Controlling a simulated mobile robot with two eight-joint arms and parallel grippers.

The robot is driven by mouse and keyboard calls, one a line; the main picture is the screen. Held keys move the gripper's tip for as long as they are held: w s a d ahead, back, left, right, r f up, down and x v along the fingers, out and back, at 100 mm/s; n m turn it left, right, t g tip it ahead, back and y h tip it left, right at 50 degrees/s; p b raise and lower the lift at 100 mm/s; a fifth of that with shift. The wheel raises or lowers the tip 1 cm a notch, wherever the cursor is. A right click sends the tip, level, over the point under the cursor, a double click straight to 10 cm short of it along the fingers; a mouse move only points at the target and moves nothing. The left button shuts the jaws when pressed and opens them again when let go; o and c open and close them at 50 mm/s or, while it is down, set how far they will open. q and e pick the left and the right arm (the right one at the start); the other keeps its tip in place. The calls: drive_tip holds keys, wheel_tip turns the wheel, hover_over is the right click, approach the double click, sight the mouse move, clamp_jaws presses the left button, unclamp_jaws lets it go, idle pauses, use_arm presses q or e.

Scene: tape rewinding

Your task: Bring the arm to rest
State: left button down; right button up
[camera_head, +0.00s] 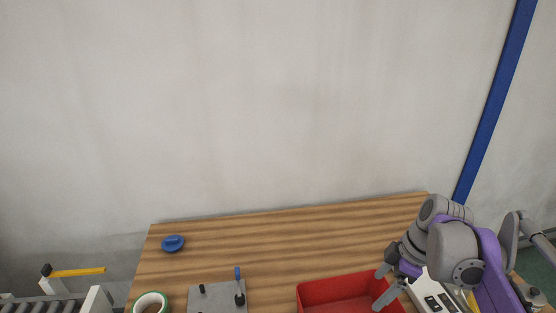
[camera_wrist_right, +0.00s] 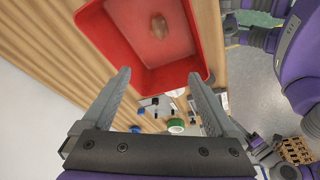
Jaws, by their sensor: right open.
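My right gripper (camera_head: 381,289) is at the lower right of the head view, at the right side of the red bin (camera_head: 345,281). In the right wrist view the gripper (camera_wrist_right: 159,75) has its fingers spread wide with nothing between them. The red bin (camera_wrist_right: 113,42) lies beyond the fingertips there, with a small brownish thing (camera_wrist_right: 159,27) inside it. I cannot tell from the pictures whether a finger touches the bin. My right arm (camera_head: 460,255) reaches in from the right. My left gripper is not in view.
On the wooden table (camera_head: 285,240) are a blue round object (camera_head: 172,243), a grey plate (camera_head: 212,298) with posts and a green-and-white tape roll (camera_head: 137,302). A pale device (camera_head: 438,303) lies under my right arm. A roller conveyor (camera_head: 45,307) stands at left. The table's back middle is clear.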

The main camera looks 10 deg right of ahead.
drive_tip(key=s+a+f+m+t+h+p, duration=0.3)
drive_tip(key=s+a+f+m+t, duration=0.1)
drive_tip(key=s+a+f+m, duration=0.6)
drive_tip(key=s+m, duration=0.2)
drive_tip(key=s, duration=0.1)
drive_tip(key=shift+s+f+m, duration=0.2)
drive_tip(key=shift+s+m, duration=0.2)
